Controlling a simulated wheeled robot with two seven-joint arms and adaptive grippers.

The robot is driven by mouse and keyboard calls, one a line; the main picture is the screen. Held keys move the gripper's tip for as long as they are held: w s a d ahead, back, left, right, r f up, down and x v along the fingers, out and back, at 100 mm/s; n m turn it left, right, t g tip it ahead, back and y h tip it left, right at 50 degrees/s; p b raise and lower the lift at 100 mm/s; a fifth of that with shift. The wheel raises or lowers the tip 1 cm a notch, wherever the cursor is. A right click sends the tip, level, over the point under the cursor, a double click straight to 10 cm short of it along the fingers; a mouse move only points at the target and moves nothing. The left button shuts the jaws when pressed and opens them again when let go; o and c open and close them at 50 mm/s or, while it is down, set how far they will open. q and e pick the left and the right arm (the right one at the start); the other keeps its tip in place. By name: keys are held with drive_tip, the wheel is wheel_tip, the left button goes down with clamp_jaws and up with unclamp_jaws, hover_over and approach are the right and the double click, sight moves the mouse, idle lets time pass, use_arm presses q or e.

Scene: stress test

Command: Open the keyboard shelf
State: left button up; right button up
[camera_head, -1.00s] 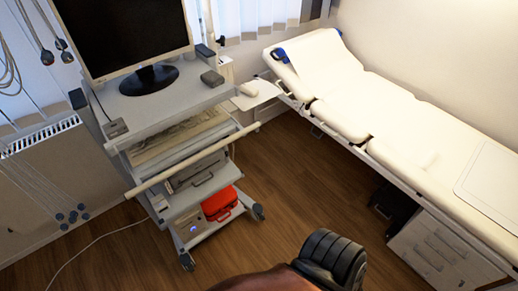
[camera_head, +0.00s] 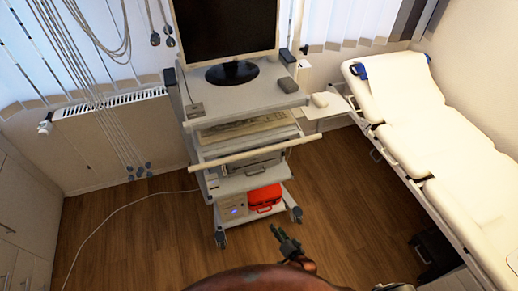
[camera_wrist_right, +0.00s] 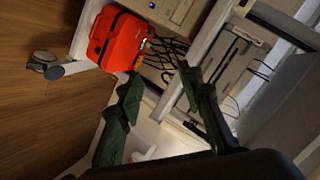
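The keyboard shelf (camera_head: 243,140) is on the wheeled cart, below the monitor's top deck, with a keyboard (camera_head: 240,128) lying on it. A pale bar (camera_head: 250,153) runs across the cart's front, just below the keyboard. My right gripper (camera_head: 276,231) is in front of the cart, low in the head view and apart from it. In the right wrist view its two dark green fingers (camera_wrist_right: 160,76) are spread with nothing between them. They point towards the cart's lower part. My left gripper is not in view.
A monitor (camera_head: 227,35) stands on the cart (camera_head: 235,95). A red case (camera_head: 264,196) sits on its bottom shelf; it also shows in the wrist view (camera_wrist_right: 115,40). An exam bed (camera_head: 440,150) stands at right, a radiator (camera_head: 110,110) at left. A cable crosses the wooden floor.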

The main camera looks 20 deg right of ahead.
drive_tip(key=w+a+r+m+t+p, duration=0.15)
drive_tip(key=w+r, duration=0.35)
drive_tip(key=r, duration=0.5)
drive_tip(key=w+a+r+m+t+p, duration=0.1)
drive_tip(key=w+r+m+t, duration=0.25)
drive_tip(key=r, duration=0.55)
drive_tip(key=m+t+h+p, duration=0.1)
drive_tip(key=m+t+p, duration=0.1)
drive_tip(key=m, duration=0.2)
approach(258, 154)
drive_tip(key=w, duration=0.7)
drive_tip(key=w+r, duration=0.1)
drive_tip(key=w, duration=0.2)
drive_tip(key=shift+a, duration=0.35)
drive_tip(key=shift+w+r, duration=0.1)
drive_tip(key=shift+w, duration=0.4)
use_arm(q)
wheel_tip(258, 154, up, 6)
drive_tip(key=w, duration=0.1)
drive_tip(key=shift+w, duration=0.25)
use_arm(e)
drive_tip(key=shift+c, duration=0.6)
clamp_jaws()
